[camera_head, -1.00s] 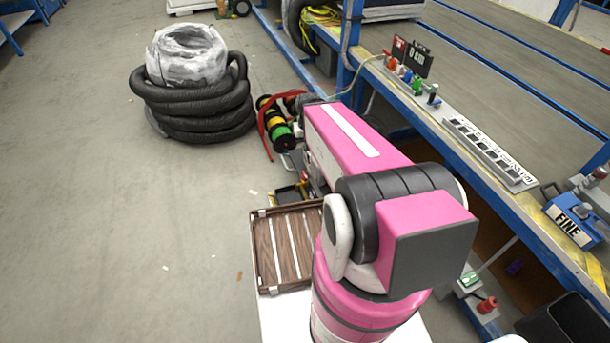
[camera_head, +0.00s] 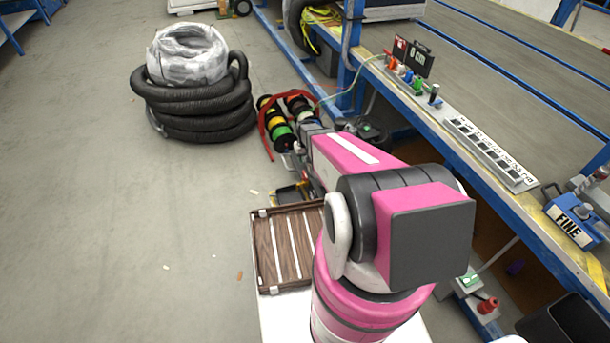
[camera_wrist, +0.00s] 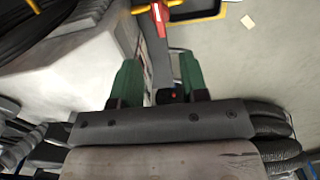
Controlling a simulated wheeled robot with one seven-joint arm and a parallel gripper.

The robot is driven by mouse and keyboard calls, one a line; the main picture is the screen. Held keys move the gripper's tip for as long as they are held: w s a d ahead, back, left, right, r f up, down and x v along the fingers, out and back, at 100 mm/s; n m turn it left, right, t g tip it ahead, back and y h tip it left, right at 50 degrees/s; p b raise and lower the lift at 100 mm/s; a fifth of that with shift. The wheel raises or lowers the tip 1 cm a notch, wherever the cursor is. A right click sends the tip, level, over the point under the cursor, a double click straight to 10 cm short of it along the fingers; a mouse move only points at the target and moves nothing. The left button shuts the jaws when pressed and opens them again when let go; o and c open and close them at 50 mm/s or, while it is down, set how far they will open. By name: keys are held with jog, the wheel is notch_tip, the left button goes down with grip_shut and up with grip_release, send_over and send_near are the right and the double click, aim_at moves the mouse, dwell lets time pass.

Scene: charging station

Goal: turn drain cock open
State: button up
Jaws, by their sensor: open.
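In the wrist view my gripper (camera_wrist: 159,72) shows two green fingers held apart, with a clear gap between them. A grey strip (camera_wrist: 159,55) runs up through that gap in the picture; I cannot tell whether it is between the fingers or beyond them. A red and white piece (camera_wrist: 158,16) sits at the strip's upper end, past the fingertips. A small dark part with a red dot (camera_wrist: 172,95) shows near the finger bases. I cannot make out the drain cock for certain in either view. In the head view my arm hides most of the gripper's surroundings.
A blue-framed workbench (camera_head: 455,150) runs along the right. Cable spools (camera_head: 281,131) lie on the floor past my arm. A black hose coil (camera_head: 200,122) stands at the left. The left floor is mostly open.

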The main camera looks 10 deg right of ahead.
aim_at(305, 174)
jog(key=f, duration=1.2)
jog(key=shift+w+d, duration=0.1)
jog(key=shift+w, duration=0.2)
